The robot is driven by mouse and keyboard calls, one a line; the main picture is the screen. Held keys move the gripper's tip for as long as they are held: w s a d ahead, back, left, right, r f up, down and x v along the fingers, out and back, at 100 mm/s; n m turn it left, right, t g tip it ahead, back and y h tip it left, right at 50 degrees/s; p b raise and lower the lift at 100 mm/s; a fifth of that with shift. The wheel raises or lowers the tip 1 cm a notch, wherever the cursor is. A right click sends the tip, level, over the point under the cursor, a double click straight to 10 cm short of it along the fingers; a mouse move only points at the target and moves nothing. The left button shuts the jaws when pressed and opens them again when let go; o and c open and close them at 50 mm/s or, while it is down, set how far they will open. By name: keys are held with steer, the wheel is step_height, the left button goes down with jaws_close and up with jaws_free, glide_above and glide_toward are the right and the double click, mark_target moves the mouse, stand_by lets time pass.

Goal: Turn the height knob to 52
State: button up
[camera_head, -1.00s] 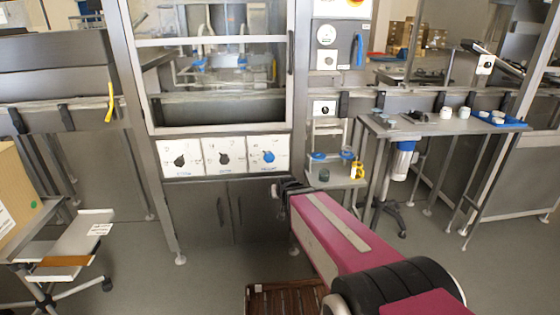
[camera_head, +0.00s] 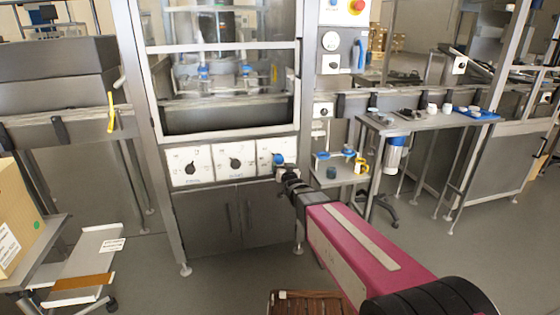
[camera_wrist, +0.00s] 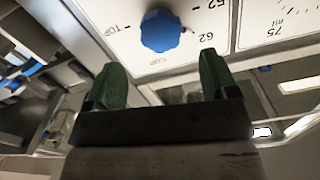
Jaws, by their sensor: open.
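The blue height knob (camera_head: 279,159) sits on the right-hand white dial plate of the machine. It also shows in the wrist view (camera_wrist: 160,31), with "TOP", "52", "62" and "CUP" printed around it. The knob's exact setting is hard to read. My gripper (camera_wrist: 162,74) has its two green fingers spread apart, with nothing between them. The knob lies just beyond the fingertips, roughly centred between them, and does not look touched. In the head view my gripper (camera_head: 290,181) is just below and right of the knob, covering the plate's lower right corner.
Two plates with black knobs (camera_head: 235,163) (camera_head: 190,168) are to the left. A machine door (camera_head: 228,90) is above them and a grey cabinet (camera_head: 225,215) below. A small shelf (camera_head: 340,173) and a side table (camera_head: 430,125) stand to the right. A cart (camera_head: 85,265) is at the lower left.

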mark_target(279, 160)
steer(key=x, duration=0.7)
steer(key=shift+w+a, duration=0.2)
steer(key=shift+w, duration=0.15)
steer(key=c, duration=0.9)
